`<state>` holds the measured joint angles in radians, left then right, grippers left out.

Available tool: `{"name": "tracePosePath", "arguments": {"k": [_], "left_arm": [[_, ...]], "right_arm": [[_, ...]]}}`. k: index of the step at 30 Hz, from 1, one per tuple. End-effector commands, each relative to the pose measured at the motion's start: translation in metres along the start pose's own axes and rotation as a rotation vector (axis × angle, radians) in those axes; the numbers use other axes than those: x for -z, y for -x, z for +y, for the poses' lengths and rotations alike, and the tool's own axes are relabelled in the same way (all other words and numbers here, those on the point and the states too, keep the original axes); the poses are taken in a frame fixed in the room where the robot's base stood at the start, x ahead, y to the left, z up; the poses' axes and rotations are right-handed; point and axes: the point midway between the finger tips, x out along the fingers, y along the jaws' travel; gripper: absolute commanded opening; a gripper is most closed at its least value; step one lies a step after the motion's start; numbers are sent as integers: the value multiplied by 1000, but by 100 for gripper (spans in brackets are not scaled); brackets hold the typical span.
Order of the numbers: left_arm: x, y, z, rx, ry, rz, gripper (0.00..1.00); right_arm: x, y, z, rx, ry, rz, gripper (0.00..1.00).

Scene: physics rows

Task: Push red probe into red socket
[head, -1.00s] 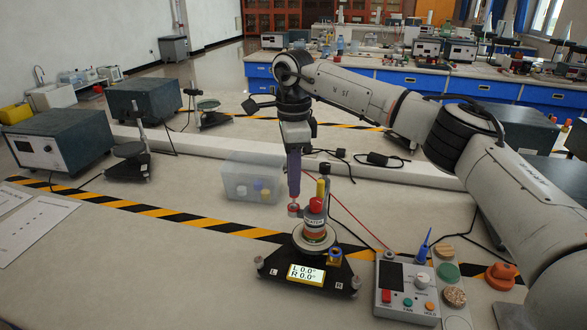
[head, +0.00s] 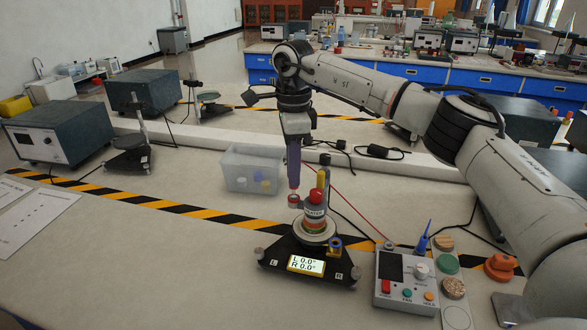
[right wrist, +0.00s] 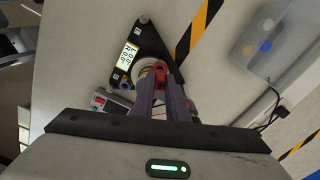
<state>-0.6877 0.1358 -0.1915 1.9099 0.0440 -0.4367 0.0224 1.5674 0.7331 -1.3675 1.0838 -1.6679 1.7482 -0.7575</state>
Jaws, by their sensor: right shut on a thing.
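The red probe (head: 293,198) shows as a small red piece with a pale band at the tips of my right gripper (head: 294,186). The gripper is shut on it, and its purple fingers point down. The probe is just left of the round column on a black triangular base (head: 275,262). A red round top on that column (head: 315,195) looks like the red socket; its opening cannot be made out. In the right wrist view, my fingers (right wrist: 161,96) hide much of the column, and red shows just beyond their tips. My left gripper is not in view.
A yellow post (head: 321,180) and a dark upright rise close by the column. A clear bin (head: 234,183) stands behind left. A control box (head: 405,282) with a red cable is at right, beside coloured discs.

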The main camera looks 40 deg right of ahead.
Motion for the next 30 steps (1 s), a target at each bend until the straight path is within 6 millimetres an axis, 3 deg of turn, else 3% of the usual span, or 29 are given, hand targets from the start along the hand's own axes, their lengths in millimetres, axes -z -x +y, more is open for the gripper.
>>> {"name": "tracePosePath", "arguments": {"k": [30], "left_arm": [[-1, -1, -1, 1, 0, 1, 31]], "right_arm": [[0, -11, 0, 1, -1, -1, 0]]}}
